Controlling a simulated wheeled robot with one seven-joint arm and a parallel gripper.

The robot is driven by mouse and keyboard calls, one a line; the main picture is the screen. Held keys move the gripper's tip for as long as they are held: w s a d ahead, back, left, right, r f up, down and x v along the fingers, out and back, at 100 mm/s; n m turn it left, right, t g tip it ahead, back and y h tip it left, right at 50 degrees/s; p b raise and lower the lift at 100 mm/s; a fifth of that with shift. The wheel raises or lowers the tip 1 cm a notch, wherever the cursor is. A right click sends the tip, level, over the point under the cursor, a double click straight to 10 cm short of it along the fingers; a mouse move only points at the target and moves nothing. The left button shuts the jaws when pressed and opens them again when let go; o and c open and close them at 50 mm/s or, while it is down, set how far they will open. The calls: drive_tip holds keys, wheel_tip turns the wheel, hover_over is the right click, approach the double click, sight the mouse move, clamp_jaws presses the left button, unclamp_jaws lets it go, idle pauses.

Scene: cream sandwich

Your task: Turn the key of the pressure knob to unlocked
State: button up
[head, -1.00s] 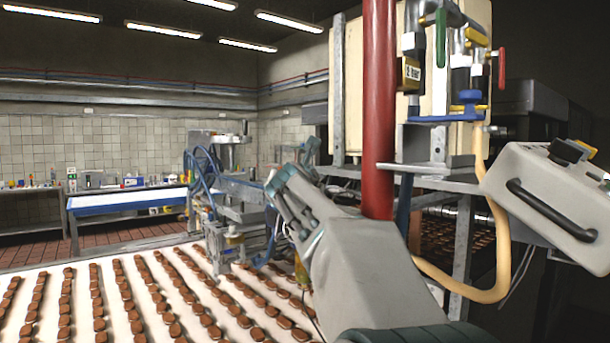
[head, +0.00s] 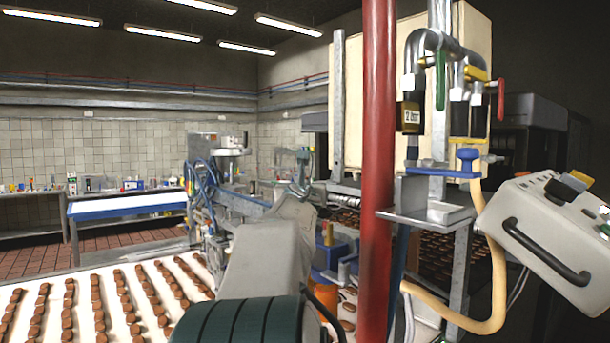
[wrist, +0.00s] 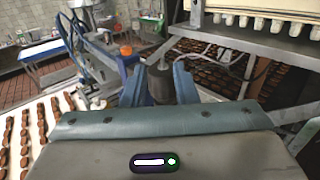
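In the head view, two dark cylindrical fittings hang from the pipes; the left one bears a "2 bar" label (head: 411,116). A blue part (head: 467,158) sits below the right one on a metal bracket. I cannot make out a key or its position. My gripper (wrist: 160,75) shows in the wrist view, its two blue fingers apart. A dark grey cylinder (wrist: 160,84) appears between them; I cannot tell whether it is touched.
The red post (head: 378,200) stands between my arm and the fittings. A grey control box (head: 550,235) with a black handle is at the right. A beige hose (head: 490,270) curves beneath the bracket. Rows of brown biscuits lie on the white conveyor (head: 80,300) at lower left.

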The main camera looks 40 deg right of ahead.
drive_tip(key=p+x, duration=0.6)
drive_tip(key=x, duration=0.2)
drive_tip(key=shift+s+d, duration=0.15)
drive_tip(key=shift+d, duration=0.05)
drive_tip(key=shift+w+d+f, duration=0.15)
drive_tip(key=shift+w+d, duration=0.2)
drive_tip(key=shift+w, duration=0.05)
clamp_jaws()
